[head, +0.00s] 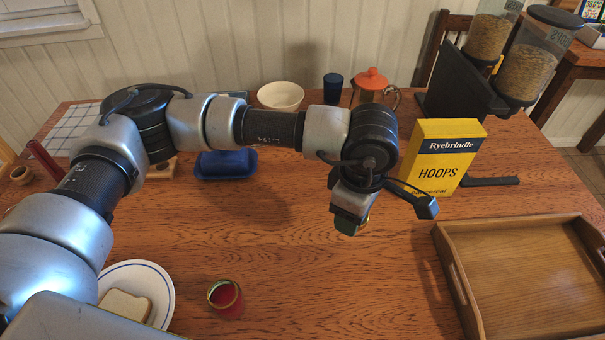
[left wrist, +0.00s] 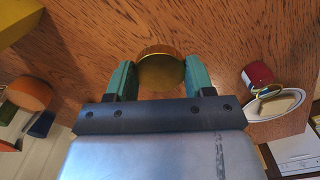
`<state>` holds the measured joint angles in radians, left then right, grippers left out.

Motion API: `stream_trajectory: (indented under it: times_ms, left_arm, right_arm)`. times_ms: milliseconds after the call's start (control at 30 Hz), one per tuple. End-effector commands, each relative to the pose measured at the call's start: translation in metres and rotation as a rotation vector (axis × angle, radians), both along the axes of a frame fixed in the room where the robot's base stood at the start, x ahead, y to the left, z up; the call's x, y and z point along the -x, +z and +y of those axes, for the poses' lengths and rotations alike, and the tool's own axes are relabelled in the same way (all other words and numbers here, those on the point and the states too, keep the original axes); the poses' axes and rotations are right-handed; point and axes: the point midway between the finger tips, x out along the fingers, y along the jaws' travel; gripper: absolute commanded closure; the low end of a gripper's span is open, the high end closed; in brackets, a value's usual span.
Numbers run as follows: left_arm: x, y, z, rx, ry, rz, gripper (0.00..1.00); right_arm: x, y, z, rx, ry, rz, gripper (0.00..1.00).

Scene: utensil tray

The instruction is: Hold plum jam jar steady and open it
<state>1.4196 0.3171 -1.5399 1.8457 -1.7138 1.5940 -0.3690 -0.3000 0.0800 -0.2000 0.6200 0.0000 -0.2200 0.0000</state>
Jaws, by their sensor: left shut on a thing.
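My left gripper (head: 350,222) hangs over the middle of the table, left of the cereal box. In the left wrist view its green fingers (left wrist: 160,80) are shut on a round gold lid (left wrist: 160,70); in the head view the lid is mostly hidden. The jam jar (head: 226,300), with a red body and a gold-coloured rim, stands upright on the table by the plate, apart from the gripper. It also shows in the left wrist view (left wrist: 257,75), and its top looks open. My right gripper is not in view.
A plate (head: 165,283) with bread lies left of the jar. A yellow cereal box (head: 445,155) stands close right of the gripper, and a wooden tray (head: 455,285) lies at the right. A blue butter dish (head: 226,165) and white bowl (head: 281,96) are behind. The table's front middle is clear.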

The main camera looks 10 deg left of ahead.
Motion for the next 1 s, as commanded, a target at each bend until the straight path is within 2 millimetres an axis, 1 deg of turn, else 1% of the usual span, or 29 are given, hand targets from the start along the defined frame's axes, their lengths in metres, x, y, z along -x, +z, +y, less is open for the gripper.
stream_trajectory:
  times_ms: [367,533,667,800,900,1000]
  left_arm:
    - [-0.019,0.006,-0.001,0.000,0.342,0.004,0.76]
    - [-0.031,0.007,0.004,-0.001,0.583,0.007,0.76]
    - [-0.043,0.005,0.014,-0.003,0.833,0.008,0.76]
    - [-0.053,-0.002,0.030,-0.005,1.117,0.008,0.76]
    - [-0.058,-0.006,0.039,-0.004,1.253,0.004,0.76]
    - [-0.061,-0.009,0.046,-0.004,1.328,0.002,0.76]
  right_arm:
    - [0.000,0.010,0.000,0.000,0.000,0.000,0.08]
    - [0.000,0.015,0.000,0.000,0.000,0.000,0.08]
    - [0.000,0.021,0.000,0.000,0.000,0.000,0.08]
    - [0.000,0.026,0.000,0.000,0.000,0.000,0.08]
    - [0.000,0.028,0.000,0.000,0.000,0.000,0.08]
    - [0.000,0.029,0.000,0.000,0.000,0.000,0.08]
